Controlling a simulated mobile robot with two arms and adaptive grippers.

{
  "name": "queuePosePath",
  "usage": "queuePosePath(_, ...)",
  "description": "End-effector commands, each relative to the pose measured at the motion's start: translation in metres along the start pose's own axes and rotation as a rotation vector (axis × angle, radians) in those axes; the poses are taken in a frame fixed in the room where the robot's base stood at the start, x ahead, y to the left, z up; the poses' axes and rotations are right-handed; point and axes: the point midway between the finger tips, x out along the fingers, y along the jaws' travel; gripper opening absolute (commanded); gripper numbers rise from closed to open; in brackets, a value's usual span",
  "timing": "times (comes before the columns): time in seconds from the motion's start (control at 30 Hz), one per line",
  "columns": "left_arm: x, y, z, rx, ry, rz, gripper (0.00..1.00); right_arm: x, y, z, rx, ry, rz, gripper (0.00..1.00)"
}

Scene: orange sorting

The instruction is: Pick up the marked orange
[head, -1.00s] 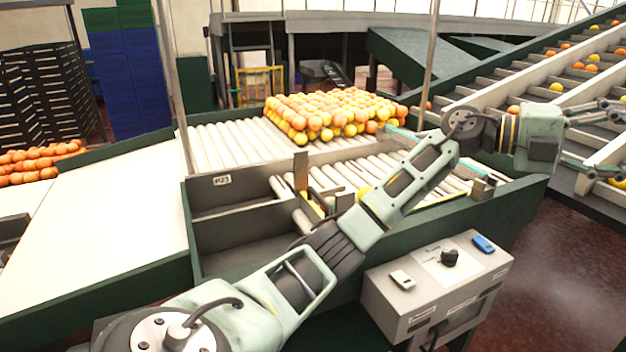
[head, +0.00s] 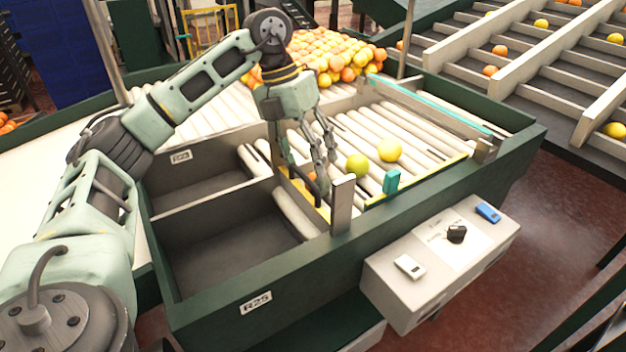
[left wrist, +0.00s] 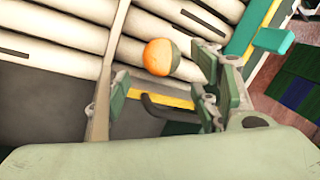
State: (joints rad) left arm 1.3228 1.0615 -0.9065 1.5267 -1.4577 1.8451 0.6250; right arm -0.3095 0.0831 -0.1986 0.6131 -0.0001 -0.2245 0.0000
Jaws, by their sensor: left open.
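An orange (left wrist: 160,57) shows in the left wrist view on the rollers, with an orange side and a darker greenish side. Only a small part of this orange (head: 312,176) shows in the head view, behind my fingers. My left gripper (head: 307,172) is open and points down over the rollers by the yellow edge strip. In the left wrist view the fingers (left wrist: 163,97) stand apart, with the orange beyond them, in the gap. A yellow-green fruit (head: 357,165) and a yellow fruit (head: 390,149) lie on the rollers to the right. I see no clear mark on either. My right gripper is not in view.
Two empty grey bins (head: 228,240) stand left of the gripper. A grey upright post (head: 342,204) and a teal block (head: 391,181) stand near it. A fruit pile (head: 325,56) covers the rollers behind. A control box (head: 440,262) is in front.

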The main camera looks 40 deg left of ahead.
Motion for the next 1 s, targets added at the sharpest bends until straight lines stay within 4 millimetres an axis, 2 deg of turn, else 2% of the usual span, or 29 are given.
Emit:
queuePosePath(0.2,0.028,0.0,0.002,-0.002,0.003,0.001,0.57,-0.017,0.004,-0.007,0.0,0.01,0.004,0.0)
queuePosePath(0.33,0.046,0.0,0.003,-0.001,0.002,-0.001,0.57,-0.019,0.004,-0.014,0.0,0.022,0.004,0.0)
queuePosePath(0.63,0.052,0.0,0.003,-0.001,-0.002,-0.002,0.57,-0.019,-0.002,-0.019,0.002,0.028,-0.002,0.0)
queuePosePath(1.0,0.052,0.0,0.003,-0.001,-0.001,-0.002,0.25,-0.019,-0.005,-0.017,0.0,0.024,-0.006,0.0)
